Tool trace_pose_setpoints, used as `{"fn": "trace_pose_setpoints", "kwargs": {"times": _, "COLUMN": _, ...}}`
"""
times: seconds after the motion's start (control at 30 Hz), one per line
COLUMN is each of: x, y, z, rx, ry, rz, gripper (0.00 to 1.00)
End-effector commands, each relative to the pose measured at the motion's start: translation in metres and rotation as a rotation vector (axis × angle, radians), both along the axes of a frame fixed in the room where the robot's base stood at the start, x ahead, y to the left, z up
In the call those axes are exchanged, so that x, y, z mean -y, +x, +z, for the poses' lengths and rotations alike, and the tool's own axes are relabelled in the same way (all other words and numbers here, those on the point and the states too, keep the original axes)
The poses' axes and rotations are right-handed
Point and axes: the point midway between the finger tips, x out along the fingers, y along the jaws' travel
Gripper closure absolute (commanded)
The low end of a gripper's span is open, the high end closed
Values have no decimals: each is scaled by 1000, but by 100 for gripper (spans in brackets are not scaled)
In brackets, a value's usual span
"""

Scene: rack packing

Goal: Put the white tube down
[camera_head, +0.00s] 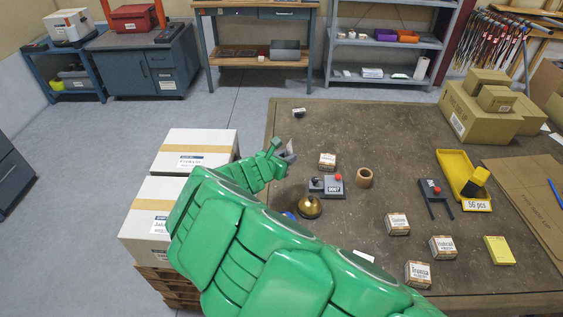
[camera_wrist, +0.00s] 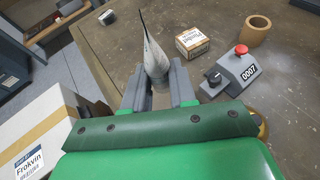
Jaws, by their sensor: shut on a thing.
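The white tube (camera_wrist: 154,58) has a dark, pointed tip and stands out between the fingers of my gripper (camera_wrist: 157,88) in the wrist view. The gripper is shut on its lower part, which the fingers partly hide. In the head view my gripper (camera_head: 284,155) is above the left edge of the brown table (camera_head: 330,130). The tube is hard to make out there.
A small labelled box (camera_head: 327,161), a grey device with a red button (camera_head: 327,187), a cardboard ring (camera_head: 364,178) and a brass bell (camera_head: 309,207) stand near my gripper. White boxes (camera_head: 205,141) are stacked left of the table. The table's far middle is clear.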

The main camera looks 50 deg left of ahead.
Motion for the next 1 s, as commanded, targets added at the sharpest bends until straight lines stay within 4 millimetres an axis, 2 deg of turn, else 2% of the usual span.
{"fn": "trace_pose_setpoints", "kwargs": {"times": 0.5, "x": -42, "y": 29, "z": -25, "rx": -5, "ry": 2, "rz": -2, "gripper": 100}}
{"fn": "trace_pose_setpoints", "kwargs": {"times": 1.0, "x": -67, "y": 46, "z": -63, "rx": -4, "ry": 0, "rz": -3, "gripper": 100}}
